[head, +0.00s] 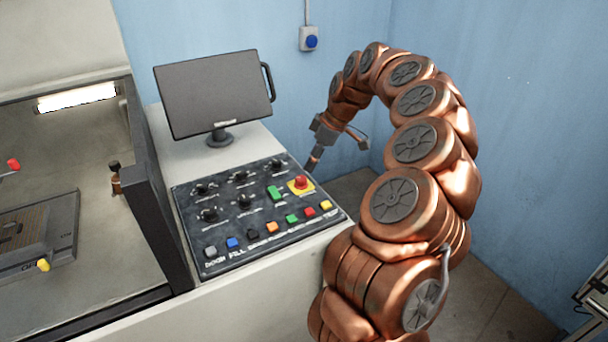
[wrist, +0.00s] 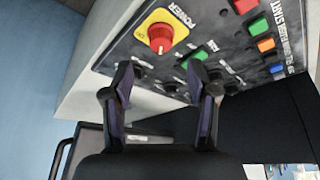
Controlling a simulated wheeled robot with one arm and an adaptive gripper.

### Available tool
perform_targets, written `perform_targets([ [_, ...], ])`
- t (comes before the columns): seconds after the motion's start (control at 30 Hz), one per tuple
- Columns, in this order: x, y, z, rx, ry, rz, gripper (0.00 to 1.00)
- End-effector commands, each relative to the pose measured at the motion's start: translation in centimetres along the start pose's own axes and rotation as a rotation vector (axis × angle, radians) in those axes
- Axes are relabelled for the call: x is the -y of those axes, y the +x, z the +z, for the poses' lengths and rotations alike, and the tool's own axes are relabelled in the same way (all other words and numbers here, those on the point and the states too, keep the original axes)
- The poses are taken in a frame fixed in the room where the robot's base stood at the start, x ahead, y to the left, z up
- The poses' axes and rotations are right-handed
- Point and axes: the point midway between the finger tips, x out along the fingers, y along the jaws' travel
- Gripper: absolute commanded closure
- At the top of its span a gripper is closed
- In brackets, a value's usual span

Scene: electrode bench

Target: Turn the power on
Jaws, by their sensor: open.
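The control panel (head: 262,222) is dark and slopes on the bench. My gripper (head: 335,155) is beyond the panel's upper right edge in the head view. It also shows in the wrist view (wrist: 160,75), with its fingers apart and nothing between them. I cannot tell the gap from fingertips to button.
A monitor (head: 214,93) stands behind the panel. A green button (head: 275,193), dark knobs (head: 240,176) and a row of coloured buttons (head: 272,227) are close by. A blue wall button (head: 311,41) is on the wall behind. A walled machine bay (head: 150,190) is at left.

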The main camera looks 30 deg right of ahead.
Motion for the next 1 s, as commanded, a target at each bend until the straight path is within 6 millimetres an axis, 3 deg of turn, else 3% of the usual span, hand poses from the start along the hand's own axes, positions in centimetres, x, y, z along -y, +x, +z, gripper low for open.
perform_targets([
  [0.6,0.2,7.0,-0.1,0.001,0.0,-0.003,0.42],
  [0.87,0.1,7.3,-0.1,0.0,0.0,0.0,0.42],
  [1.0,0.1,7.3,-0.1,0.0,0.0,-0.001,0.55],
])
